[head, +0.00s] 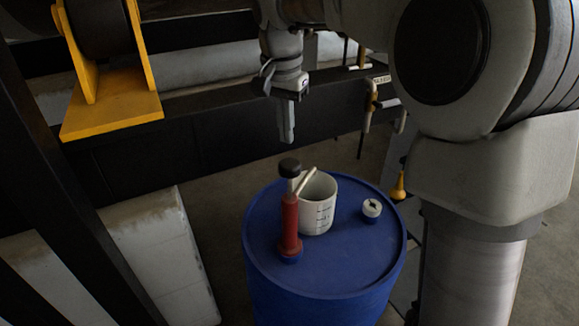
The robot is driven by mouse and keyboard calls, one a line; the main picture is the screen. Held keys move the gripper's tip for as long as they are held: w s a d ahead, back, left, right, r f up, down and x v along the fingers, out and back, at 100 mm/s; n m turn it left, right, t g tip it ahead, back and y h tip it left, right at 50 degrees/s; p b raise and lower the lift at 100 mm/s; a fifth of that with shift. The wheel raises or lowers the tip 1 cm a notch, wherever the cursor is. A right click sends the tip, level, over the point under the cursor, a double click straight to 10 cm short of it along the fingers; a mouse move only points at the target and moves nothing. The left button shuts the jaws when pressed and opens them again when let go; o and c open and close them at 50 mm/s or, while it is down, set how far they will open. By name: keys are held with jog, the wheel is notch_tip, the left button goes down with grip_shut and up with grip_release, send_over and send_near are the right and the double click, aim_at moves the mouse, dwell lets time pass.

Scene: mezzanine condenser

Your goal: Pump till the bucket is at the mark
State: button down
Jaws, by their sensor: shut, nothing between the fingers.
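A red hand pump (290,222) with a black knob (290,168) on top stands upright on a blue drum (330,287). A pale spout runs from the pump's top toward a white bucket (318,213). The bucket stands on the drum lid just behind and right of the pump. Dark graduation marks show on the bucket's outer side. The liquid level inside cannot be made out. My gripper (287,136) is shut and empty, pointing down, and shows above the black knob in the picture, apart from it.
A yellow bracket (110,115) stands at upper left, and a dark beam (200,140) runs behind the drum. A yellow cone-shaped piece (398,187) shows right of the drum. Pale blocks (160,250) lie at left.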

aim_at(287, 165)
jog(key=shift+w+d+f+b, duration=0.1)
jog(key=shift+w+f+b, duration=0.05)
jog(key=shift+f+b, duration=1.4)
jog(key=shift+w+d+f+b, duration=0.1)
jog(key=shift+f+b, duration=1.15)
jog(key=shift+f, duration=0.5)
jog(key=shift+f, duration=0.1)
notch_tip(287, 165, down, 6)
jog(key=b, duration=0.3)
jog(key=shift+r+b, duration=0.2)
jog(key=shift+b, duration=0.2)
jog(key=shift+r+p, duration=0.3)
jog(key=shift+r, duration=0.05)
jog(key=shift+s+a+r, duration=0.25)
jog(key=shift+s+a, duration=0.2)
jog(key=shift+s, duration=0.2)
jog(key=shift+s+a+r, duration=0.25)
jog(key=shift+s+a, duration=0.15)
jog(key=shift+s, duration=0.2)
notch_tip(287, 165, up, 17)
jog(key=s+p, duration=0.1)
jog(key=p, duration=0.2)
jog(key=shift+s+a+r+p, duration=0.15)
jog(key=shift+s+a+p, duration=0.1)
jog(key=shift+a+p, duration=0.2)
